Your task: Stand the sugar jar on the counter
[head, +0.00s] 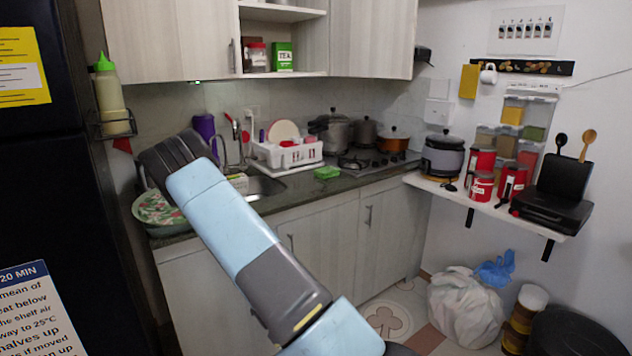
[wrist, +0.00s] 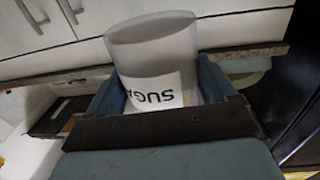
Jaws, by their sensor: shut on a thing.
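The sugar jar (wrist: 150,50) is a clear, cloudy cylinder with a white label lettered "SUGA", which reads upside down in the wrist view. It sits between the two blue-grey fingers of my gripper (wrist: 160,88), which is shut on it. Its lower part in that picture is hidden by the dark gripper body. In the head view my arm reaches towards the left end of the dark counter (head: 338,187); the jar and fingertips are hidden there. I cannot tell whether the jar touches the counter.
A patterned bowl (head: 160,208) sits at the counter's left end, beside the black fridge (head: 45,140). A white dish rack (head: 288,154), a green sponge (head: 327,173) and pots on the stove (head: 352,163) stand further right. Bare counter shows in front of the sponge.

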